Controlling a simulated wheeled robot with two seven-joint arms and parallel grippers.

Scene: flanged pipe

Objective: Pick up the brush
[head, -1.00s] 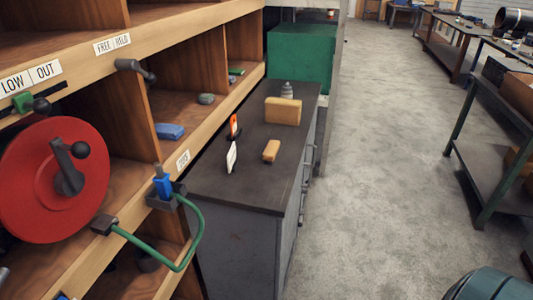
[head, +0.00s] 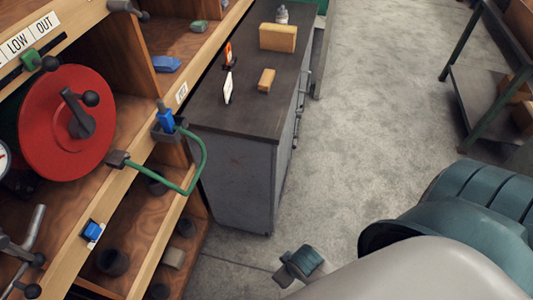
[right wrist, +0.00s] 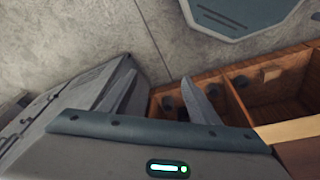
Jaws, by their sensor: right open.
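No brush can be made out for certain. On the dark top of the grey cabinet (head: 222,124) lie a small tan block (head: 266,80), a larger tan block (head: 278,37), an upright orange-and-black item (head: 228,54) and a white tag-like piece (head: 227,88). They are too small to tell whether one is the brush. My right gripper shows in the right wrist view (right wrist: 165,98), its two grey fingers apart with nothing between them. My right arm fills the lower right of the head view, well below the cabinet top. My left gripper is not in view.
A wooden shelf unit (head: 128,198) stands at the left, with a red crank wheel (head: 66,124) and a green bent handle (head: 160,187) sticking out towards the cabinet. A grey worktable (head: 487,107) stands at the right. The concrete floor (head: 375,95) between is clear.

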